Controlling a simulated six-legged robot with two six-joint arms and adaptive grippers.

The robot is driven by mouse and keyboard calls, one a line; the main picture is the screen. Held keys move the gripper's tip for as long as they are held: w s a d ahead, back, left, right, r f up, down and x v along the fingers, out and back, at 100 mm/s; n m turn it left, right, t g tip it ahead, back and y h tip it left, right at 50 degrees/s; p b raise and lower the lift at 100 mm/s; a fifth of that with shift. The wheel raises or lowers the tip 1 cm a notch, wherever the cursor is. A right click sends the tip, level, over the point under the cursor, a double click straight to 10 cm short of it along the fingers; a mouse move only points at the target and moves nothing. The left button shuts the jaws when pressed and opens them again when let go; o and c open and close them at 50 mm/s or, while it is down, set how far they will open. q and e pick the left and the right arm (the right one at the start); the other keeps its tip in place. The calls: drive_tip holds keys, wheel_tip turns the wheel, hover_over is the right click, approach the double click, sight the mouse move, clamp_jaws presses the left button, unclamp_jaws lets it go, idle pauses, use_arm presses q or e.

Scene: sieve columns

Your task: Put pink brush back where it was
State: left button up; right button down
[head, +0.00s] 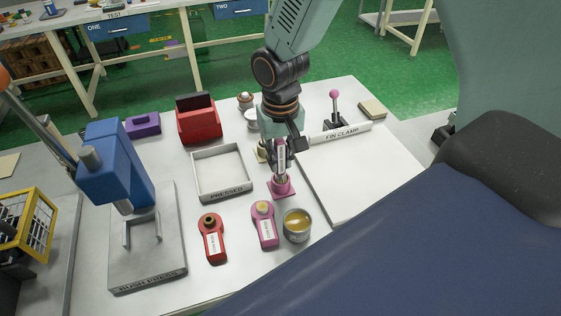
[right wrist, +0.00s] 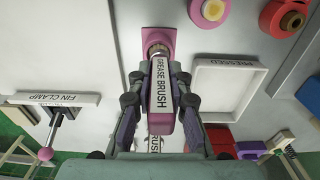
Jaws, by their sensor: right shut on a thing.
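The pink grease brush (right wrist: 162,122) has a white label reading GREASE BRUSH. My right gripper (head: 280,152) is shut on it, with a finger on each side in the right wrist view (right wrist: 160,95). The brush points down at a square pink stand (head: 283,188), which also shows in the right wrist view (right wrist: 170,35). The brush's metal collar is at the stand's middle; I cannot tell whether it is in the stand or just above it. In the head view the gripper hides much of the brush. My left gripper is not in view.
A tin with yellow contents (head: 297,226) and a pink labelled piece (head: 263,226) stand close in front of the stand. A red labelled piece (head: 213,240) is left of them. The PRESSED tray (head: 198,177) lies left, and the FIN CLAMP board (head: 360,180) right.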

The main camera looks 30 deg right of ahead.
drive_tip(key=shift+s+f, duration=0.1)
drive_tip(key=shift+f, duration=0.55)
drive_tip(key=shift+w+d+f, duration=0.15)
drive_tip(key=shift+w+d, duration=0.1)
drive_tip(key=shift+w, duration=0.05)
drive_tip(key=c, duration=1.6)
unclamp_jaws()
drive_tip(key=o, duration=0.3)
drive_tip(key=shift+s+a+r, duration=0.2)
drive_tip(key=shift+s+r, duration=0.05)
drive_tip(key=shift+o, duration=0.2)
drive_tip(key=shift+w+d+f, duration=0.1)
drive_tip(key=shift+w+d, duration=0.1)
drive_tip(key=shift+w, duration=0.05)
wheel_tip(320, 180, up, 11)
drive_tip(key=shift+a+r+p, duration=0.1)
drive_tip(key=shift+p, duration=1.1)
drive_tip(key=shift+s+r, duration=0.2)
drive_tip(key=shift+r, duration=0.3)
drive_tip(key=shift+w+f, duration=0.1)
